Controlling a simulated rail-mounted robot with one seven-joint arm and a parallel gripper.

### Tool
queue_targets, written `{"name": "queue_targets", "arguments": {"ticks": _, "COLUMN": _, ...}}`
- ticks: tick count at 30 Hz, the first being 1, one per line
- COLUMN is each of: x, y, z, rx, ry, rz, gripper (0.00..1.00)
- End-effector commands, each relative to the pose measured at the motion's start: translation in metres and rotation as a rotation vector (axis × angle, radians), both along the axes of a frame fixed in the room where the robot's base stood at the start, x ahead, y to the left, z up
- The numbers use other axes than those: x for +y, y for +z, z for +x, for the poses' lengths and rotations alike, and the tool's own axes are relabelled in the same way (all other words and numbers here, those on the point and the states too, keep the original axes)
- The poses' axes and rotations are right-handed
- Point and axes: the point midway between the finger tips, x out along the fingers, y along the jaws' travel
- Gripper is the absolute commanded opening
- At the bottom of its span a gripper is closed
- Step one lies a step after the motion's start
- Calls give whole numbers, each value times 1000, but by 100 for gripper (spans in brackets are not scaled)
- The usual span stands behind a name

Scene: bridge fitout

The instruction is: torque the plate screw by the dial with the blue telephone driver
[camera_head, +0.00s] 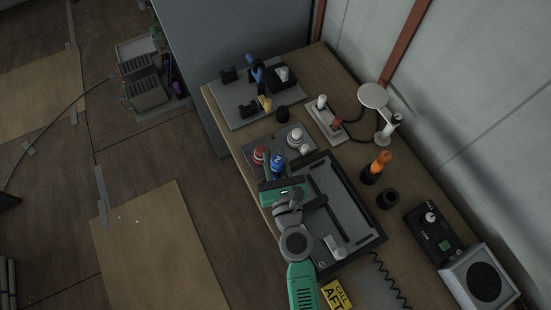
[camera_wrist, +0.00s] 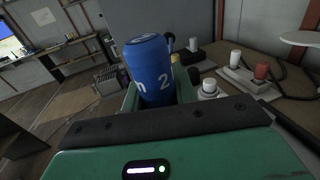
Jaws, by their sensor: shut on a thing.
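My gripper (camera_head: 278,183) is shut on a blue driver (camera_head: 277,164), upright between the green fingers. In the wrist view the driver (camera_wrist: 150,72) is a thick blue cylinder with a white 2 on it. Its lower end is hidden behind my gripper. It is over or beside a grey panel (camera_head: 277,138) with a red button (camera_head: 259,154) and white knobs (camera_head: 296,137); I cannot tell whether it touches anything. I cannot make out the plate screw, nor tell which part is the dial.
A black-rimmed tray (camera_head: 374,235) lies beneath my arm. An orange driver (camera_head: 381,160) stands in a dark holder, near an empty black ring (camera_head: 388,199). A back plate (camera_head: 231,105) carries black blocks and a blue item (camera_head: 257,70). A lamp (camera_head: 373,96) stands near the wall.

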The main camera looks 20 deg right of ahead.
Motion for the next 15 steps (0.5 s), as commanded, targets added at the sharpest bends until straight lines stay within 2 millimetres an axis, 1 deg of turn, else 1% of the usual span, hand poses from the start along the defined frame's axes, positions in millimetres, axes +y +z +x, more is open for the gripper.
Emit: {"name": "queue_targets", "arguments": {"ticks": 15, "x": 0, "y": -6, "z": 0, "rx": -1, "ry": 0, "rz": 0, "gripper": 0}}
